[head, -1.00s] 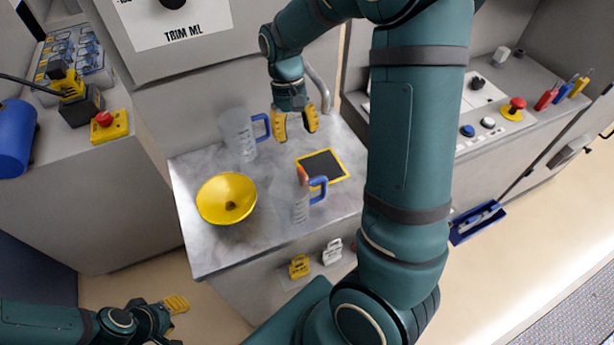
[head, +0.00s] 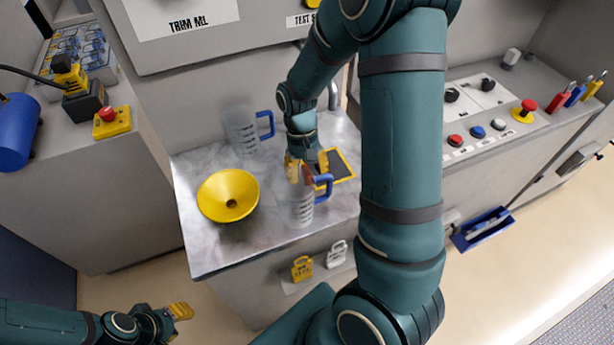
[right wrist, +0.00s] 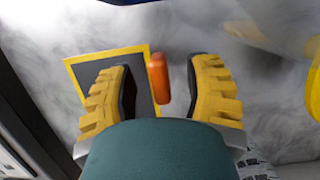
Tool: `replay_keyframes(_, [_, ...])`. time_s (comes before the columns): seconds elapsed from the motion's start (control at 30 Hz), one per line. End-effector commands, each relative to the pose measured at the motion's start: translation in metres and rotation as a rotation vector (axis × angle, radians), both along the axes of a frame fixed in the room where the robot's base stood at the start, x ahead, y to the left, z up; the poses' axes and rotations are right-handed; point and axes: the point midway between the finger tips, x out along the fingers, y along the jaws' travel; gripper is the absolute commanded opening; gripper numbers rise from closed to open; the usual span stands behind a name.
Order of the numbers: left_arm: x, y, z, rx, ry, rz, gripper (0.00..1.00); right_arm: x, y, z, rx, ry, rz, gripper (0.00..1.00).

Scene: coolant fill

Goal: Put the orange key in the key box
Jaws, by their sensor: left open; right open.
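The orange key (head: 308,175) shows as a small orange piece by the rim of the front clear jug; the rest of it is hidden. In the right wrist view the orange key (right wrist: 157,78) lies between the two spread yellow fingers, with gaps on both sides. My right gripper (head: 300,172) is open around it, low over the worktop. My left gripper (head: 180,311) is open and empty, low at the left, away from the worktop. A blue open box (head: 482,229) hangs low at the right; I cannot tell if it is the key box.
The front clear jug (head: 300,208) stands close to my right gripper. A yellow funnel (head: 228,196), a back clear jug (head: 243,132) and a dark yellow-edged pad (head: 341,165) share the worktop (head: 215,250). Yellow (head: 302,268) and white (head: 337,253) padlocks hang below its front edge.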

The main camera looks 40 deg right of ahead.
Motion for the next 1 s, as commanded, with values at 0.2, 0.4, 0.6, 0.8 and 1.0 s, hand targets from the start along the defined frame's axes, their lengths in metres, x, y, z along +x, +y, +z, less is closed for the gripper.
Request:
replay_keyframes(0.2, [-0.0016, -0.0003, -0.005, 0.0, 0.004, -0.003, 0.37, -0.0043, 0.0012, -0.0182, 0.0, -0.001, 0.0, 0.51])
replay_keyframes(0.4, [-0.0017, -0.0003, -0.0045, -0.001, 0.004, -0.003, 0.37, -0.0043, 0.0013, -0.0179, -0.001, -0.002, 0.0, 0.51])
replay_keyframes(0.6, [-0.0016, -0.0002, -0.0045, 0.0, 0.004, -0.003, 0.37, -0.0041, 0.0014, -0.0178, -0.001, -0.002, 0.0, 0.0])
replay_keyframes(0.8, [-0.0016, -0.0002, -0.0046, 0.0, 0.004, -0.003, 0.37, -0.0042, 0.0014, -0.0178, 0.0, -0.001, 0.0, 0.0])
replay_keyframes(1.0, [-0.0015, -0.0003, -0.0044, 0.0, 0.004, -0.003, 0.37, -0.0042, 0.0015, -0.0172, 0.0, -0.001, 0.001, 0.0])
